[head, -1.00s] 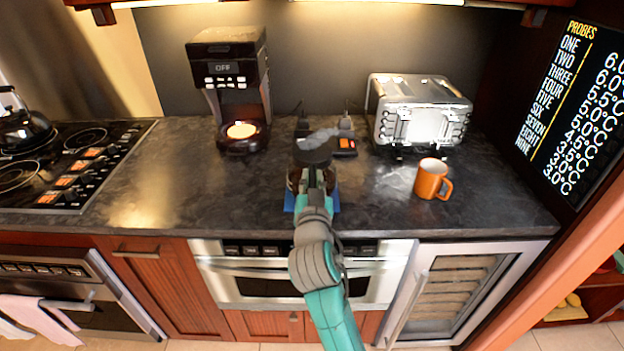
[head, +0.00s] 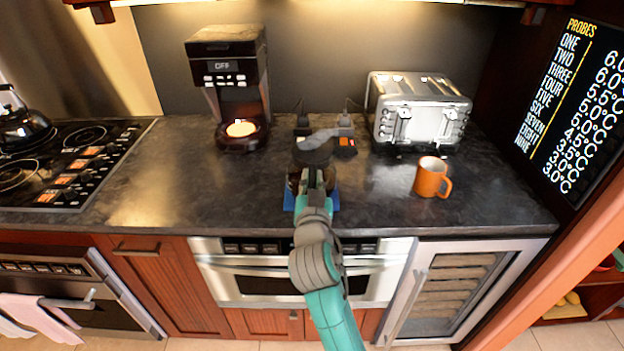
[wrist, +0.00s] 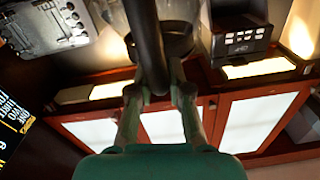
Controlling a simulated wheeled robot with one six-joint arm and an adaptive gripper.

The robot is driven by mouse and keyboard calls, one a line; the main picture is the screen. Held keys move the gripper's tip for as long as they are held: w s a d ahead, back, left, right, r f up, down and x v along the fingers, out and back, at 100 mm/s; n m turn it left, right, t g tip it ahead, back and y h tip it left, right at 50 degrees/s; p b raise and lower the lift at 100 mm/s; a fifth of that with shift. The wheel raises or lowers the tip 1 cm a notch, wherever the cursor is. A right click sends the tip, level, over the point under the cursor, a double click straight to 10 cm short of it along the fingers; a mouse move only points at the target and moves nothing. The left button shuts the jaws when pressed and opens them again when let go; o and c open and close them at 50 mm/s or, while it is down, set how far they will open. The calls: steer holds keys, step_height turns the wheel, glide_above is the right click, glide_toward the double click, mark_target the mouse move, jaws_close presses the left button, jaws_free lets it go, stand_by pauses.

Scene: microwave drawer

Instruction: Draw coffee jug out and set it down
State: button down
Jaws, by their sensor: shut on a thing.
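The coffee jug (head: 312,154), dark-lidded with a glass body, is upright at the front middle of the counter, away from the coffee maker (head: 228,78). It is over a blue mat (head: 289,200), which shows at both sides of it. I cannot tell whether its base touches the mat. My gripper (head: 318,192) is shut on the jug's handle from the front, and my arm hides part of the jug. In the wrist view my fingers (wrist: 158,95) close around the dark handle (wrist: 147,40), with the glass body (wrist: 178,12) beyond. The coffee maker's lit plate is empty.
An orange mug (head: 430,178) and a silver toaster (head: 420,108) stand to the right. A power strip (head: 345,142) lies behind the jug. The stove (head: 70,160) is at the left. The counter between stove and jug is clear.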

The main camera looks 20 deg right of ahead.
steer(key=shift+r, duration=0.1)
steer(key=c, duration=1)
jaws_free()
steer(key=shift+f, duration=0.2)
steer(key=v, duration=1.2)
steer(key=s+d+f+n+g+y, duration=0.15)
steer(key=s+f+n+y, duration=0.35)
steer(key=s+f, duration=1.1)
steer(key=shift+g, duration=0.45)
steer(key=s+d, duration=0.1)
steer(key=s, duration=1.5)
steer(key=s+d+f, duration=0.1)
steer(key=s, duration=0.7)
steer(key=shift+d, duration=0.3)
